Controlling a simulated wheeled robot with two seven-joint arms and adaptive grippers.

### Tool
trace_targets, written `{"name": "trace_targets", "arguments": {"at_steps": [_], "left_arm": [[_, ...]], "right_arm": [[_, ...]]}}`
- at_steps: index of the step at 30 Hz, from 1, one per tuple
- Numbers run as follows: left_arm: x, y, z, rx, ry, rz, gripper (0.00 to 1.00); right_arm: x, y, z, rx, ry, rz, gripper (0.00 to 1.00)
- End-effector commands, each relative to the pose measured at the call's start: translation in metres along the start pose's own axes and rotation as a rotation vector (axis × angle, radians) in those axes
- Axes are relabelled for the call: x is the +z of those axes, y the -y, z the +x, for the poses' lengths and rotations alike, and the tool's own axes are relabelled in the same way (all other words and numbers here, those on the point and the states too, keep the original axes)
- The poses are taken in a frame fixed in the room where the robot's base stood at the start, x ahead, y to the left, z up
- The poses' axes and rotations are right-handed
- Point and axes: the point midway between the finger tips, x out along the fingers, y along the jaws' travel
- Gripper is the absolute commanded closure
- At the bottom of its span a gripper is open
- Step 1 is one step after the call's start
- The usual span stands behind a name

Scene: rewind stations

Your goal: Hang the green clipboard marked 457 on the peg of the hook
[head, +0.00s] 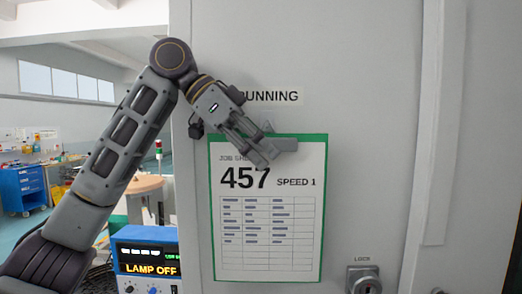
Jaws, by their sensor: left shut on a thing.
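The green clipboard (266,235) holds a white job sheet marked 457 and SPEED 1. It is upright against the grey cabinet panel, below a RUNNING label. My left gripper (262,156) comes down from the upper left and is shut on the clipboard's top edge, at its grey clip (284,145). The fingers cover part of the clip and the sheet's heading. A small grey triangular piece shows just above the clip. I cannot make out the hook's peg, nor whether the clipboard touches the panel. My right gripper is not in view.
The grey cabinet panel (360,100) fills the middle and right, with a raised vertical strip and a lock (364,280) at lower right. A blue control box (147,262) reading LAMP OFF stands at lower left. A blue tool cabinet (23,188) is far left.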

Motion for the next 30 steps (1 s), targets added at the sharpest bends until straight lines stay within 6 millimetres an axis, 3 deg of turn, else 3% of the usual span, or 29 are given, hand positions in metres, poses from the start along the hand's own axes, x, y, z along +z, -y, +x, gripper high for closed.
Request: {"name": "trace_targets", "arguments": {"at_steps": [25,26,30], "left_arm": [[0.0006,0.0034,0.0008,0.0,-0.001,0.001,1.0],[0.0006,0.0034,0.0008,0.0,-0.001,0.001,0.8],[0.0007,0.0034,0.0009,0.0,-0.001,0.001,0.62]], "right_arm": [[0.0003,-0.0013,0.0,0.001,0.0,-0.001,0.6],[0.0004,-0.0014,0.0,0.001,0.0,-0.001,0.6],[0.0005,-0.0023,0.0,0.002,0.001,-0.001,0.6]]}}
